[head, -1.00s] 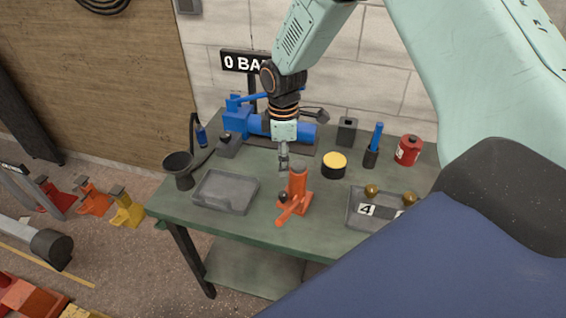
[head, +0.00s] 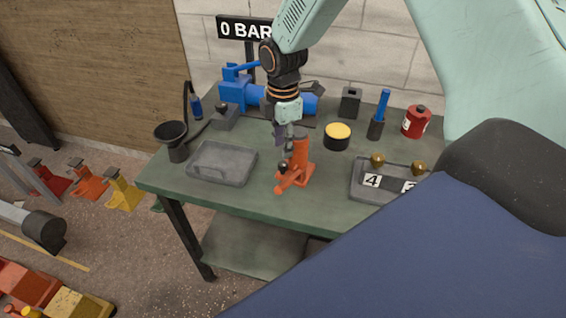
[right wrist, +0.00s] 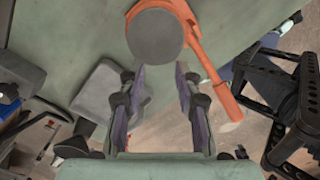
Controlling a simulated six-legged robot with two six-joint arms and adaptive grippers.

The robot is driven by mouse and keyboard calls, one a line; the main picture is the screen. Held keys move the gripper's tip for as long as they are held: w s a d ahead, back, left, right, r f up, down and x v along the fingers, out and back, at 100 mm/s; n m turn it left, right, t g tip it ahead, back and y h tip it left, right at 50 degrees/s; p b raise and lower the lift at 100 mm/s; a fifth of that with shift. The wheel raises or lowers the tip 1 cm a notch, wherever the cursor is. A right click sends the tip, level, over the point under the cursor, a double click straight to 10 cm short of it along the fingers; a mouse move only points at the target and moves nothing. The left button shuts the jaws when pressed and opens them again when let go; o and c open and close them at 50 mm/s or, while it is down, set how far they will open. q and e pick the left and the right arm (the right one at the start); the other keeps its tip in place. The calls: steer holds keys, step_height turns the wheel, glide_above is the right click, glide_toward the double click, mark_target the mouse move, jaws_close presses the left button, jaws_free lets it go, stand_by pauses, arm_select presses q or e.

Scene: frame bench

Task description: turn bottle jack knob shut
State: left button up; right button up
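The orange bottle jack (head: 300,153) stands upright on the green bench, with its lever pointing to the front left. A small dark round knob (head: 283,168) sits low on its front left side. My right gripper (head: 282,139) hangs pointing down just left of and behind the jack's top. In the right wrist view, the gripper (right wrist: 160,92) is open with nothing between its purple-padded fingers. The jack's round grey top (right wrist: 155,37) and orange lever (right wrist: 215,75) lie beyond the fingertips. I cannot make out the knob there. My left gripper is not in view.
A grey tray (head: 222,180) lies left of the jack. A yellow-topped black tin (head: 337,142) and a numbered tray with brass knobs (head: 366,193) stand to the right. A blue pump (head: 240,98) and a "0 BAR" sign (head: 243,28) are behind. A black funnel (head: 172,137) stands at the left edge.

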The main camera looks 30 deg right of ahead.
mark_target(283, 164)
step_height(283, 164, down, 6)
steer(key=shift+f, duration=0.1)
stand_by(0.4)
jaws_close()
